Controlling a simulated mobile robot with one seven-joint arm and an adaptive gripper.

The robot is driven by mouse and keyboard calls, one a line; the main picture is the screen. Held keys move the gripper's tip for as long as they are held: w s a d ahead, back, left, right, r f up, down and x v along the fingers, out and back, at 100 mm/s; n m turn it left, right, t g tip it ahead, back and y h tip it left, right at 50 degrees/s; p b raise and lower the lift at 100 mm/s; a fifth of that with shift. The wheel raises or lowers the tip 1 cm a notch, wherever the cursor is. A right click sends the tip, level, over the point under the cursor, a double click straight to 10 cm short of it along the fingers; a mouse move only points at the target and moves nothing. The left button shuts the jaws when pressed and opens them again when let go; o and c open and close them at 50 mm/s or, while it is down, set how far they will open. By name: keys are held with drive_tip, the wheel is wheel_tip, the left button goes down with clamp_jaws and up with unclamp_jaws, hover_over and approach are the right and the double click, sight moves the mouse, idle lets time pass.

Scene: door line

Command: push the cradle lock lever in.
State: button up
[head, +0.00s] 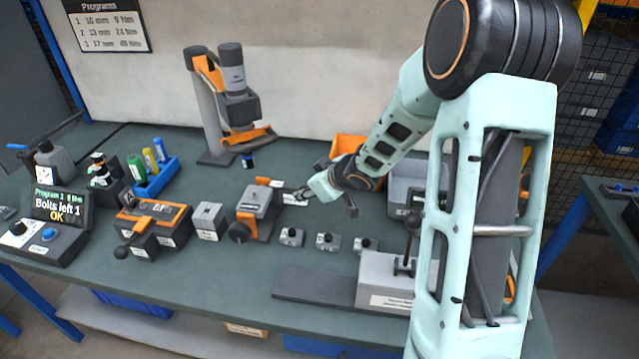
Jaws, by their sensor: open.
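A grey and orange cradle-like fixture (258,203) stands on the bench left of my gripper. It has a dark round knob (238,232) at its front left and an orange bar (269,182) at its back. I cannot tell for sure which of these parts is the lock lever. My gripper (325,204) is open and empty, low over the bench to the right of this fixture. One dark finger reaches left toward the fixture; the other points down on the right. Whether the left finger touches the fixture is not clear.
Several small grey blocks (327,242) stand in front of my gripper. A grey box with an upright lever (411,240) is partly behind my arm. Another orange-topped fixture (155,218) and a display (57,206) reading "Bolts left 1 OK" are left. An orange-grey tool (238,100) stands behind.

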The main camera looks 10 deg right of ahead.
drive_tip(key=v, duration=0.8)
drive_tip(key=shift+s+r, duration=0.2)
drive_tip(key=shift+d, duration=0.1)
